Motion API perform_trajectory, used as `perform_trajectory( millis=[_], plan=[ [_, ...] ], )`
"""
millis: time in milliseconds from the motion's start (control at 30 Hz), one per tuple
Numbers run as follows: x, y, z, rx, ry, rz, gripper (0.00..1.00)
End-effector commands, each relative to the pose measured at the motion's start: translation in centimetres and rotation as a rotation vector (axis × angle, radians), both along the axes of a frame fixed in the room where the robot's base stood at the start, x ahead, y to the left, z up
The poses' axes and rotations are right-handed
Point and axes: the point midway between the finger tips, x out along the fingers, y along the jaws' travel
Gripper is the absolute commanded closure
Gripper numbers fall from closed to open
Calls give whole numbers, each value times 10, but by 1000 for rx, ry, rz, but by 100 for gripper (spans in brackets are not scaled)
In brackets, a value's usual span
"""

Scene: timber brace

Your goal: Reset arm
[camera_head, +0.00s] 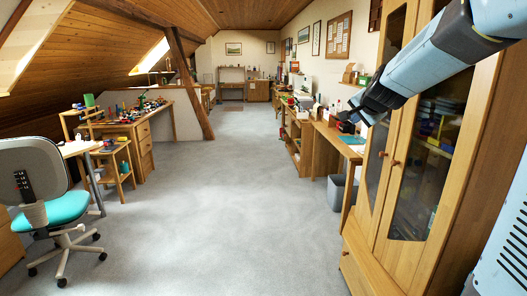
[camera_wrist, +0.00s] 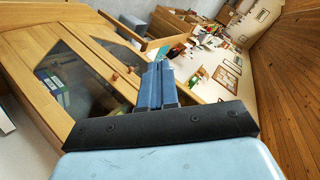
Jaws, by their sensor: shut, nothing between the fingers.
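My arm reaches in from the upper right in the head view, with my gripper (camera_head: 357,113) at its end, raised in front of the glass-doored wooden cabinet (camera_head: 395,235). My gripper also shows in the wrist view (camera_wrist: 158,72), where its fingers are together with nothing between them. The cabinet fills the left of the wrist view (camera_wrist: 25,50), with its doors shut. The timber brace (camera_head: 190,85) slants up to the sloped ceiling on the left, far from my gripper.
The grey carpet (camera_head: 220,200) is open down the middle. An office chair (camera_head: 60,205) with a teal seat and a desk (camera_head: 150,125) with small coloured items stand at left. Wooden benches (camera_head: 300,140) line the right wall, with a grey bin (camera_head: 337,192) near the cabinet.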

Motion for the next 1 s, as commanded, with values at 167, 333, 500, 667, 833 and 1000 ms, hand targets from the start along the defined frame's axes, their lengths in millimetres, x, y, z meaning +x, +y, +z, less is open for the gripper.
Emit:
perform_trajectory(
  millis=[167, 333, 500, 667, 833, 1000],
  plan=[
    [-68, 23, 1, -106, 79, 155, 100],
    [-134, 40, -7, -220, 158, 298, 100],
    [-201, 50, -21, -342, 244, 430, 100],
    [-263, 54, -40, -463, 329, 546, 100],
    [-317, 53, -60, -573, 414, 639, 100],
    [-347, 49, -73, -634, 467, 688, 100]
  ],
)
